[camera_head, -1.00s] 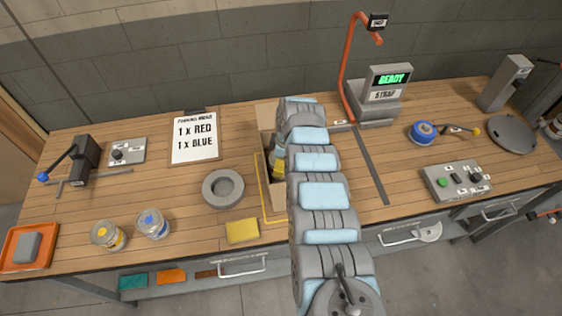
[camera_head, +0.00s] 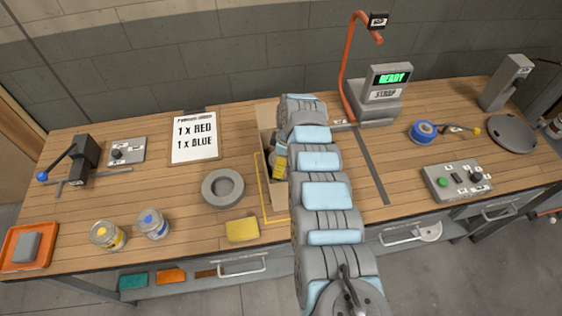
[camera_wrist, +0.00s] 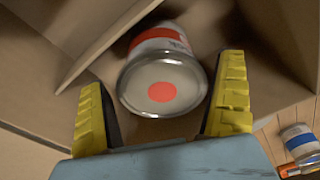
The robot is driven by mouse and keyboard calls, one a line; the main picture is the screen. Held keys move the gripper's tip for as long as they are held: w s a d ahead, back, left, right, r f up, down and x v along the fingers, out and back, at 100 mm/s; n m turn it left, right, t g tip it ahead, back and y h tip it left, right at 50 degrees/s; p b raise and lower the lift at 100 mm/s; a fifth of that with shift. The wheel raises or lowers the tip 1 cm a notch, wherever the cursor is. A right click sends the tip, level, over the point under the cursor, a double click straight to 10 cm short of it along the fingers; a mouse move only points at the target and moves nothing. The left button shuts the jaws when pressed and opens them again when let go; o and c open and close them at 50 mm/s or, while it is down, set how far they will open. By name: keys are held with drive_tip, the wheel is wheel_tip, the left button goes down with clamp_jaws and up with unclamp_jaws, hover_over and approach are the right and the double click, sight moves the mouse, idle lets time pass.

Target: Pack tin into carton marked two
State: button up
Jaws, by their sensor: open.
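A tin with a red dot on its lid and a red-and-white label (camera_wrist: 162,88) is inside an open cardboard carton (camera_wrist: 40,65) in the wrist view. It leans close to a carton wall or divider. My gripper (camera_wrist: 162,105) is open, its yellow fingers on either side of the tin's lid end. Gaps show beside the lid, so I see no firm contact. In the head view the carton (camera_head: 264,118) is mostly hidden behind my arm, and part of my gripper (camera_head: 280,165) shows at its opening. No carton number is readable.
A yellow-dotted tin (camera_head: 108,235) and a blue-dotted tin (camera_head: 153,224) stand at the front left. A grey ring (camera_head: 223,188) and a yellow block (camera_head: 242,230) lie near the carton. An order sheet (camera_head: 195,138) reads 1 x red, 1 x blue. A strapping machine (camera_head: 385,95) displays READY.

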wheel_tip(320, 180, up, 11)
drive_tip(key=d, duration=0.1)
drive_tip(key=shift+s+d, duration=0.2)
drive_tip(key=shift+d, duration=0.05)
idle(0.5)
